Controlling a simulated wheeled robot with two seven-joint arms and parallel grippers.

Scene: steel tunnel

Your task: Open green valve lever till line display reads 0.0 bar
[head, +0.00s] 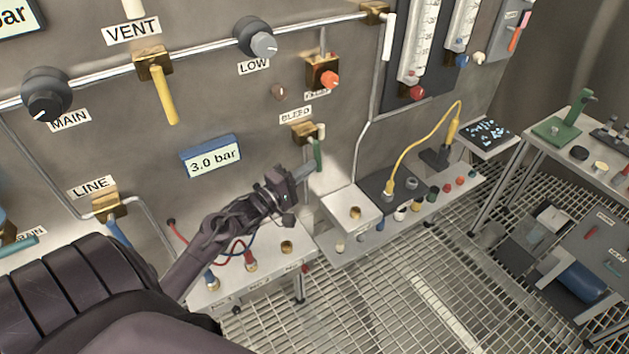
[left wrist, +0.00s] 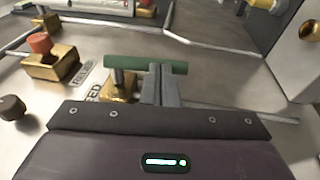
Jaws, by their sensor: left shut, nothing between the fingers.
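The green valve lever (head: 317,154) hangs down from the brass BLEED valve (head: 303,132) on the wall. In the left wrist view the green lever (left wrist: 145,64) lies crosswise at the fingertips, in front of the brass valve body (left wrist: 120,87). My left gripper (head: 312,168) is shut and empty, its tips beside the lever; I cannot tell whether they touch it. The shut fingers also show in the left wrist view (left wrist: 159,75). The blue-framed line display (head: 212,156) reads 3.0 bar. My right gripper is not in view.
The RELIEF valve (head: 322,76) with its orange knob is above the BLEED valve. A yellow VENT lever (head: 165,94) and a blue LINE lever (head: 118,234) are to the left. A white box (head: 350,211) and a low shelf stand below. Grating floor (head: 400,285) is open in front.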

